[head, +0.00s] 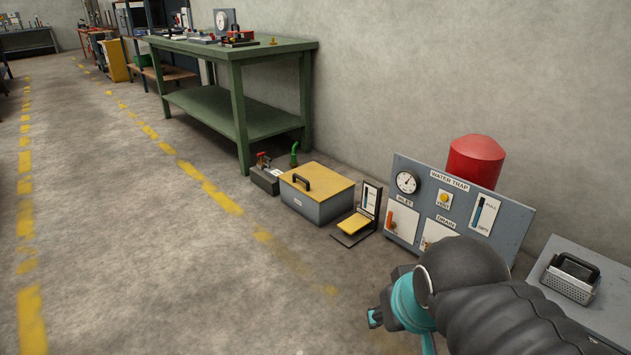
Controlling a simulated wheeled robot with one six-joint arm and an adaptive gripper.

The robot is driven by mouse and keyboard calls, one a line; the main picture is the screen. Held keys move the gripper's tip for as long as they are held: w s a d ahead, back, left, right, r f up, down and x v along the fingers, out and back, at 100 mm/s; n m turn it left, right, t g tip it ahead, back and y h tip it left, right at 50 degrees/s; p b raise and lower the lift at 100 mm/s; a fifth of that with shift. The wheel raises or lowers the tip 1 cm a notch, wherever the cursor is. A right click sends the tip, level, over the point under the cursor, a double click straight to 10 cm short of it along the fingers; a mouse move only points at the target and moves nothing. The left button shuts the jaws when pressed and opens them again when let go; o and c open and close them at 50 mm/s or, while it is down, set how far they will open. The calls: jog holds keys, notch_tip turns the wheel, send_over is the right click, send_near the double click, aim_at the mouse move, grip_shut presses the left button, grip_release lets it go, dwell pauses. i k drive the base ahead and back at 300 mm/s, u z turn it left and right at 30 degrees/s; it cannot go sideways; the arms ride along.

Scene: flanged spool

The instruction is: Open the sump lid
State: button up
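What looks like the sump is a grey box (318,209) on the floor by the wall. Its flat yellow lid (322,180) lies shut on top, with a black bar handle (302,183) near the left edge. My gripper (388,320) is in the lower right, to the right of and nearer than the box, clear of the lid. It is partly hidden by my own dark arm, and its fingertips do not show clearly. Nothing is seen in it.
Right of the box stand a small yellow pedal (355,223) and a WATER TRAP panel (437,194) with a red tank (474,160) behind. Left are a valve block (265,178) and a green workbench (237,75). The floor (215,265) in front is clear.

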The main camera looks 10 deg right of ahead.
aim_at(318, 183)
jog(key=z, duration=0.2)
jog(key=i, duration=3)
jog(key=u, duration=0.25)
